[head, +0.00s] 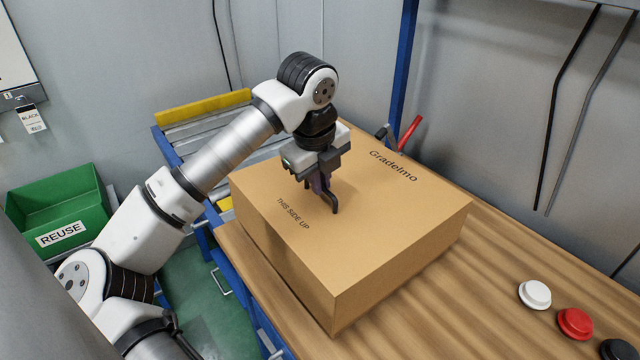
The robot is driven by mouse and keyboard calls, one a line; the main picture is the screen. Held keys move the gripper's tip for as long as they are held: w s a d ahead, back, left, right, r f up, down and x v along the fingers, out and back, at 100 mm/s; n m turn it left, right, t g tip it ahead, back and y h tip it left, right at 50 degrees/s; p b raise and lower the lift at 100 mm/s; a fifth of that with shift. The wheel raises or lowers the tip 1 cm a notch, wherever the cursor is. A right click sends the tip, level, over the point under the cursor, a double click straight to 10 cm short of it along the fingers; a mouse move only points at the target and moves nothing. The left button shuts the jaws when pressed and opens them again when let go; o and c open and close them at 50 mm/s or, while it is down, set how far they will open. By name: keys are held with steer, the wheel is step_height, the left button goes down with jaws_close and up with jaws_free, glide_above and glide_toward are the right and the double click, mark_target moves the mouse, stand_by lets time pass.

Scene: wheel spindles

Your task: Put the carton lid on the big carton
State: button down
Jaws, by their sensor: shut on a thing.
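The big carton (395,273) is a brown box on the wooden bench top, with one corner toward me. The carton lid (385,195) shows as its flat brown top, printed "THIS SIDE UP" and "Gradelmo". I see no clear seam or gap between lid and carton. My gripper (328,203) points down at the middle of the lid, its dark fingers reaching the top surface. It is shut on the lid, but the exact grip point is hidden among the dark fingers. My arm covers the lid's far left part.
A wooden bench top (455,285) has free room right of the carton. White (535,294), red (576,323) and black (617,350) buttons sit at its right. A roller conveyor (200,130) stands behind left. A green REUSE bin (60,212) is at far left. A blue post (404,70) rises behind.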

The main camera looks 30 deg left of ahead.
steer(key=c, duration=1.5)
jaws_free()
steer(key=shift+r, duration=0.1)
steer(key=shift+c, duration=0.2)
steer(key=b+v, duration=0.1)
steer(key=v, duration=1.1)
steer(key=shift+b, duration=0.35)
steer(key=shift+s, duration=0.1)
